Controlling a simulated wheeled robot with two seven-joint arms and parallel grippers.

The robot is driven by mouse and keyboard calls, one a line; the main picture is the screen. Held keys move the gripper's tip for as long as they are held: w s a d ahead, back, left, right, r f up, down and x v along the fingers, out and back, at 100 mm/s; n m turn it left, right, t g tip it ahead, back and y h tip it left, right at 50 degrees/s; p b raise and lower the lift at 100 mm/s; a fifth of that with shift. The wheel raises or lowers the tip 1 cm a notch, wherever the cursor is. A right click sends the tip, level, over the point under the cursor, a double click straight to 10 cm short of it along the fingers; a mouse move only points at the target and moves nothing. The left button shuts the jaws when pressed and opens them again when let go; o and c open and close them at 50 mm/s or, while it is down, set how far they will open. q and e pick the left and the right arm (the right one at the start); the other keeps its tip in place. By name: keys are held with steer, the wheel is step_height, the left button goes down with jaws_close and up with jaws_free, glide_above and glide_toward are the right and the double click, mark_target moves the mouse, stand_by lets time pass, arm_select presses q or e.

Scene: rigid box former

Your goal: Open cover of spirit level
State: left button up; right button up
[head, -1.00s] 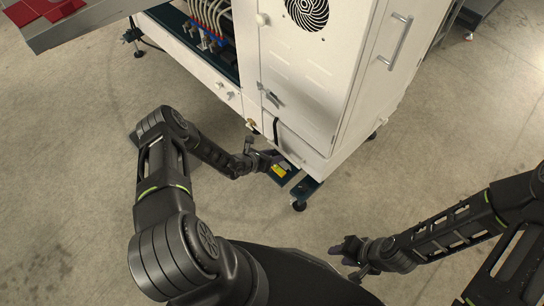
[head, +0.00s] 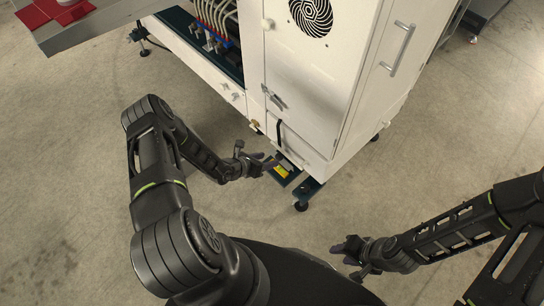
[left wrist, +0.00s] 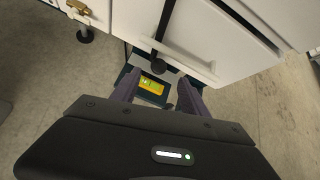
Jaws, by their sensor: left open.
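The spirit level (head: 281,171) is a small yellow-green patch on a dark plate low at the near corner of the white machine. In the left wrist view the yellow level (left wrist: 153,86) shows between my fingers, uncovered from this angle. I cannot make out a separate cover clearly. My left gripper (head: 266,163) is open, just left of the level in the head view, with nothing seen in its grip. Its two purple-grey fingers also show in the left wrist view (left wrist: 157,92). My right gripper (head: 350,255) is low at right, away from the machine; its jaw opening is unclear.
The white machine cabinet (head: 310,75) rises right behind the level. A black strap (left wrist: 166,25) hangs down its front, ending in a dark round end just above the level. A levelling foot (head: 301,206) stands nearby. The floor (head: 75,180) at left is clear.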

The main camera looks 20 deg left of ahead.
arm_select(q)
steer(key=shift+s+a+r, duration=0.1)
steer(key=shift+s+r, duration=0.25)
steer(key=shift+c, duration=0.5)
